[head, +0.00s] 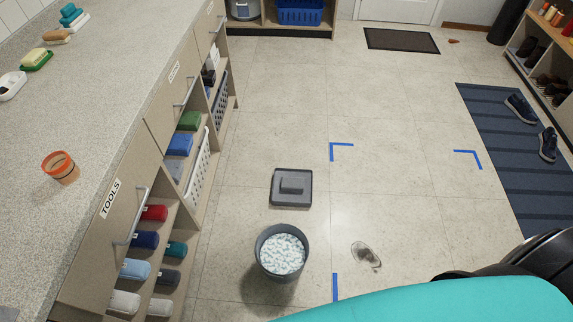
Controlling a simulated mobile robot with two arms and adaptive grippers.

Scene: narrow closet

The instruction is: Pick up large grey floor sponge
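A grey block, which looks like the large grey floor sponge (292,185), lies on a square dark grey tray (290,203) on the floor, left of the middle of the head view. From this height I cannot tell its texture. Neither of my grippers is in view, so their distance from the sponge does not show.
A dark bucket (259,259) with pale foamy contents stands just in front of the tray. The cabinet (163,122) runs along the left. Blue tape corners (333,146) mark mostly clear floor. A striped mat (510,165) bears shoes.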

